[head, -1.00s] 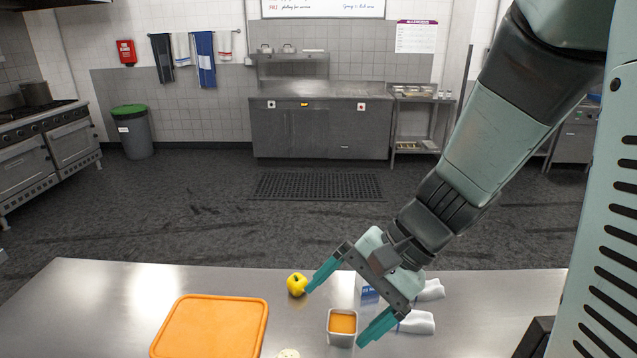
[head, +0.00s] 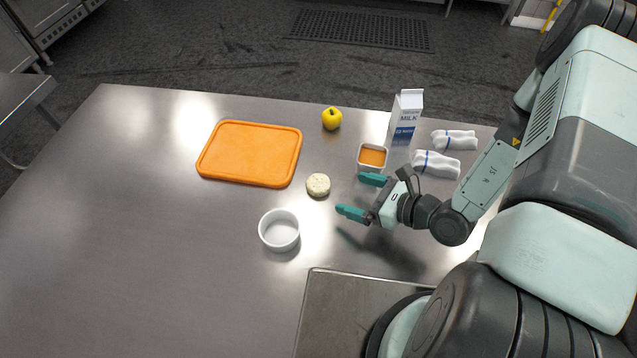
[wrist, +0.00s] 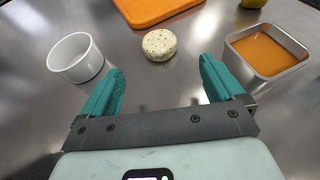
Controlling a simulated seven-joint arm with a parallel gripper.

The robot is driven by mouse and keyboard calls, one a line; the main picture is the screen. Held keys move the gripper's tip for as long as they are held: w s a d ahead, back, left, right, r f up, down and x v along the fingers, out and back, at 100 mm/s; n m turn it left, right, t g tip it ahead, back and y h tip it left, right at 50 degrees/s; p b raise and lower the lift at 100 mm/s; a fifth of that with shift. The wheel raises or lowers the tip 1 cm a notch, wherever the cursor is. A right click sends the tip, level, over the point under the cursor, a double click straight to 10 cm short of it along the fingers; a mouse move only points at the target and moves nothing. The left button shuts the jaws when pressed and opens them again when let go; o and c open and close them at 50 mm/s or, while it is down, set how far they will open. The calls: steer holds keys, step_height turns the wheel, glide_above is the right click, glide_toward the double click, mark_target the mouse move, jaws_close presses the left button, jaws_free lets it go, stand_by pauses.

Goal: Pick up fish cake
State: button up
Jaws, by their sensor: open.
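The fish cake (head: 318,185) is a small, round, pale patty with dark flecks, lying flat on the steel table. It also shows in the wrist view (wrist: 160,45), ahead of the fingertips and roughly between their lines. My gripper (head: 356,197) is open and empty, with its teal fingers spread. In the head view it is just right of the fish cake and apart from it. In the wrist view the fingertips (wrist: 160,66) do not reach the patty. The fish cake is fully visible.
A white ramekin (head: 279,231) stands to the left, and a metal tin with orange content (head: 372,157) stands close to one finger. An orange board (head: 250,153), yellow apple (head: 332,118), milk carton (head: 405,116) and rolled white towels (head: 437,164) lie beyond. The table's left part is clear.

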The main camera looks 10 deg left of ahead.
mark_target(323, 185)
steer(key=x, duration=1)
steer(key=shift+r, duration=0.15)
steer(key=c, duration=1.2)
